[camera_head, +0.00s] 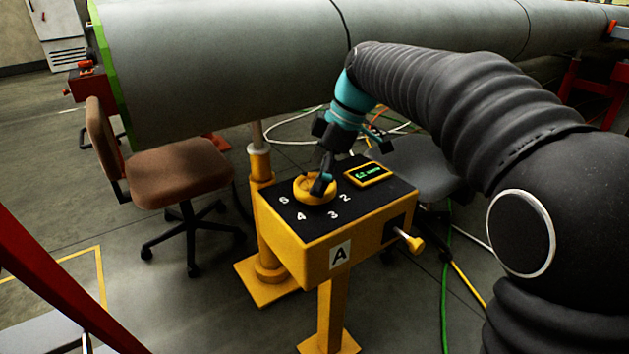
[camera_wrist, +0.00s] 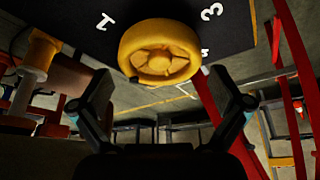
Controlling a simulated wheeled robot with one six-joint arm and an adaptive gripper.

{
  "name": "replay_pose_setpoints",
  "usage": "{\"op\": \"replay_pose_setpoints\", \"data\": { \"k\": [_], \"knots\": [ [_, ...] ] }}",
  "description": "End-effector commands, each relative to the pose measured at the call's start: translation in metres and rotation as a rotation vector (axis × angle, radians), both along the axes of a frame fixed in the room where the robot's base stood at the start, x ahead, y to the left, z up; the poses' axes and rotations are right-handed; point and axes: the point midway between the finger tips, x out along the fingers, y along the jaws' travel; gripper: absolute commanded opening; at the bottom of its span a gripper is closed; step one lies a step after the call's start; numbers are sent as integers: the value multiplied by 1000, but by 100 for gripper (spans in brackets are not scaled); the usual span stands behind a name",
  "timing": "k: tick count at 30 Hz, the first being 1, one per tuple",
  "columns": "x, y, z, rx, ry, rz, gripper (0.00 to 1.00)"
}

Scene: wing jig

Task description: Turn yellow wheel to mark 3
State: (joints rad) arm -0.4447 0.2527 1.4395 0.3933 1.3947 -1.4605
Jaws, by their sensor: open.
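The yellow wheel (camera_head: 314,189) sits on the black top of a yellow box marked A (camera_head: 340,254). White numbers are printed around it; 2, 3, 4 and 5 show in the head view. Mark 3 (camera_head: 333,215) is on the near side of the wheel. My gripper (camera_head: 323,180) is at the wheel in the head view and partly covers it. In the wrist view the wheel (camera_wrist: 160,51) lies ahead of the two spread fingers (camera_wrist: 168,92), with nothing held between them. I cannot tell whether a finger touches the wheel, nor which mark it points at.
A small green-lit display (camera_head: 368,174) is on the box top, right of the wheel. A yellow knob (camera_head: 412,242) sticks out of the box's right side. A brown chair (camera_head: 178,168) stands left, a grey chair (camera_head: 420,165) behind right. A large grey wing (camera_head: 220,70) spans the back. Cables lie on the floor.

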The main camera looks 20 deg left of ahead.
Motion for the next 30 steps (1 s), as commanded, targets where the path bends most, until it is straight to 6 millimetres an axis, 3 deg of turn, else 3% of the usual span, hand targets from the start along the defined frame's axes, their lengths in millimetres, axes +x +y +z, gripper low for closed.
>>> {"op": "replay_pose_setpoints", "data": {
  "k": [13, 19, 30],
  "knots": [
    [-1, 4, -10, 0, -1, 0, 100],
    [-1, 4, -10, 0, -1, 0, 53],
    [-1, 4, -10, 0, -1, -46, 53]
  ]
}}
